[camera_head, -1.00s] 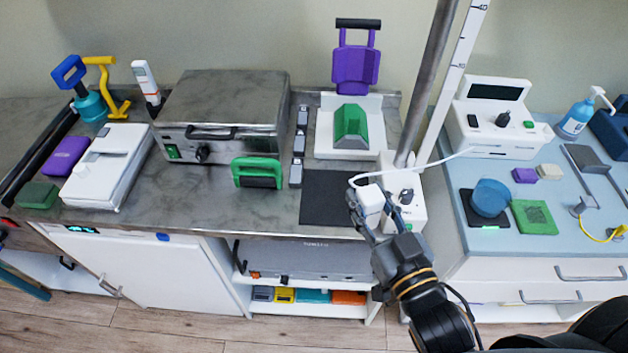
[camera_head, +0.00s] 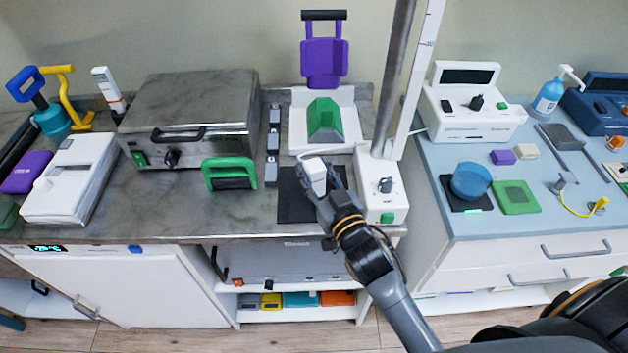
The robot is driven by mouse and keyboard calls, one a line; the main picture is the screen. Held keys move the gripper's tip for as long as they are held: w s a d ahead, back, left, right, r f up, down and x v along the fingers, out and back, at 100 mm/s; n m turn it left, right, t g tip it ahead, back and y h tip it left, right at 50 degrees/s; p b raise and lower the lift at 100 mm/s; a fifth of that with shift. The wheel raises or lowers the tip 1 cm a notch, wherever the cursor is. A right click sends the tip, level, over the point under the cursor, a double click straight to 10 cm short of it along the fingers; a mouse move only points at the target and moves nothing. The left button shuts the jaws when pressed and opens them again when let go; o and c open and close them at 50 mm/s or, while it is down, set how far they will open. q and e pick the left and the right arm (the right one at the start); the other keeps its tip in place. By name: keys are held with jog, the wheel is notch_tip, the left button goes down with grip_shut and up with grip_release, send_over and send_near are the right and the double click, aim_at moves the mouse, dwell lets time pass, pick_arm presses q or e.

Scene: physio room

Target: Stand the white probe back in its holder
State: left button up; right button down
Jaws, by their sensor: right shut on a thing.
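The white probe (camera_head: 313,172) is a small white block-like piece in my right gripper (camera_head: 322,190), which is shut on it. The gripper and probe are above the black mat (camera_head: 292,209) at the counter's front edge; the gripper hides part of the probe. A thin white cable (camera_head: 345,155) runs from near the probe toward the white device with a dark screen (camera_head: 472,105). I cannot tell for sure which piece is the holder; a small dark fitting (camera_head: 476,102) shows on that device's front. My left gripper is not in view.
A white box (camera_head: 383,205) with a green button and the metal pole (camera_head: 392,85) stand just right of my right gripper. A white tray with a green wedge (camera_head: 324,120) is behind it. The blue worktop (camera_head: 430,172) carries several small things. Bare counter (camera_head: 240,215) lies left of the mat.

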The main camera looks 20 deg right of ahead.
aim_at(318, 189)
jog(key=shift+w+f, duration=0.1)
jog(key=shift+f, duration=1.55)
jog(key=shift+f, duration=0.1)
jog(key=c, duration=1.3)
grip_release()
jog(key=shift+f, duration=0.1)
jog(key=o, duration=0.4)
